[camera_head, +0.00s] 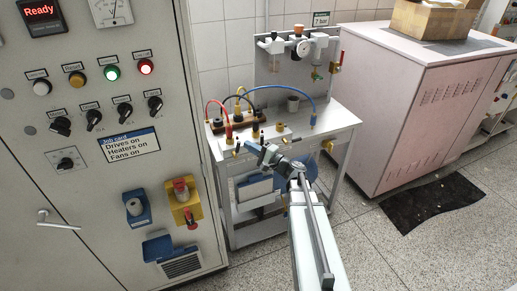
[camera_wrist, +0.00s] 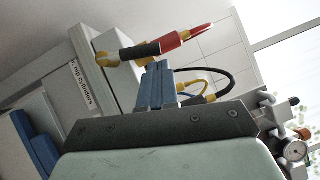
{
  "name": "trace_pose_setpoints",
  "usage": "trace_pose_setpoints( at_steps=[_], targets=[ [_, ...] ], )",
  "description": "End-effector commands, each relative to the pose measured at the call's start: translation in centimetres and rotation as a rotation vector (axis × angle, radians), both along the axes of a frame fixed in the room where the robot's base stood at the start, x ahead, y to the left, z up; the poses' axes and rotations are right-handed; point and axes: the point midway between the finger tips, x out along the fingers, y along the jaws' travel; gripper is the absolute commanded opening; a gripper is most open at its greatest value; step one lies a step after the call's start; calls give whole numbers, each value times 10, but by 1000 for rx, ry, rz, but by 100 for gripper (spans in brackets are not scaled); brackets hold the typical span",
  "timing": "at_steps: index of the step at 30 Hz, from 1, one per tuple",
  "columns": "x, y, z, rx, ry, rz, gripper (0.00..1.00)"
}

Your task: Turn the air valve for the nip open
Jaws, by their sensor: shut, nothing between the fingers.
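My gripper (camera_head: 265,152) is at the front edge of the grey bench, near a white block with fittings (camera_head: 270,136). In the wrist view its blue fingers (camera_wrist: 155,86) are together and empty. On the back panel, a red-handled valve (camera_head: 341,60) is at the right end of the air unit.
The bench (camera_head: 335,116) carries a dark manifold (camera_head: 236,121) with red, yellow, black and blue hoses. A pressure gauge (camera_head: 303,47) is above. A control cabinet (camera_head: 75,185) stands close on the left, a pink cabinet (camera_head: 425,110) on the right.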

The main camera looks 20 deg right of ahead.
Motion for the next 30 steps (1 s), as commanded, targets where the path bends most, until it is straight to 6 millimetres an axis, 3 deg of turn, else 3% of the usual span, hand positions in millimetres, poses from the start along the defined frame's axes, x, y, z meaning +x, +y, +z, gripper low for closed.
trace_pose_setpoints(
  at_steps=[17,30],
  targets=[
    [1,9,3,0,0,0,0],
    [1,24,13,-94,1,-1,0]
  ],
)
